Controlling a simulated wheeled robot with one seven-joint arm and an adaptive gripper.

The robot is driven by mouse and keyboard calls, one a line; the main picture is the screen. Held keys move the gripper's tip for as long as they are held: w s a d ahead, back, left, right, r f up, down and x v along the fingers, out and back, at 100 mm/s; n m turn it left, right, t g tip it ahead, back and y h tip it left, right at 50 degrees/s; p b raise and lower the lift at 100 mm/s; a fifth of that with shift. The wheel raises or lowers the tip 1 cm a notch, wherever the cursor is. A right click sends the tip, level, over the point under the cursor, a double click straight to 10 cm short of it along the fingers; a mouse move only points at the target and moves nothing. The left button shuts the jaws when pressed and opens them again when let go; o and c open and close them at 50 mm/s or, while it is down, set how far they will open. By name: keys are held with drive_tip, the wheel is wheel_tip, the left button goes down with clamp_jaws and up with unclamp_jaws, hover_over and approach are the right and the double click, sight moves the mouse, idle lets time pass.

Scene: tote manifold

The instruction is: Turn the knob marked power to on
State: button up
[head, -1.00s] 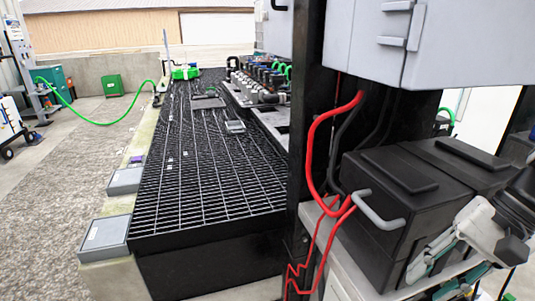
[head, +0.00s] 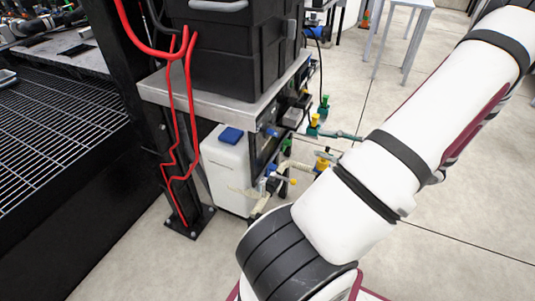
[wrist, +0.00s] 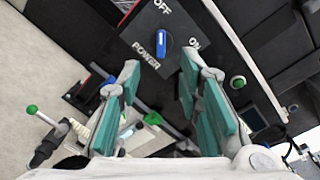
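The blue power knob (wrist: 163,41) sits on a dark panel (wrist: 140,25) in the wrist view, with white lettering POWER, OFF and ON around it. A white mark shows on the knob; which label it points to is hard to tell. My gripper (wrist: 160,66) is open, its teal-padded fingers spread to either side below the knob in the picture. The knob shows in the gap beyond the fingertips, apart from them. In the head view my arm crosses the right side and hides most of the gripper; the panel's lettering cannot be read there.
A grey shelf (head: 160,90) carries black boxes (head: 225,45), with red cables (head: 190,100) hanging at its left. A white container (head: 228,170) stands below. Valves with green and yellow handles (head: 313,125) stick out nearby. Open floor (head: 450,200) lies to the right.

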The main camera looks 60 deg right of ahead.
sight(276, 134)
drive_tip(key=shift+m+t+h, duration=0.3)
drive_tip(key=shift+m+h, duration=0.1)
drive_tip(key=shift+h, duration=0.2)
drive_tip(key=w+b, duration=0.1)
drive_tip(key=w, duration=0.3)
drive_tip(key=w+f+b, duration=0.1)
drive_tip(key=w, duration=0.3)
drive_tip(key=w+a+b, duration=0.1)
drive_tip(key=w+b, duration=0.1)
drive_tip(key=w, duration=0.2)
drive_tip(key=shift+w+a+f, duration=0.1)
drive_tip(key=shift+w+f, duration=0.05)
clamp_jaws()
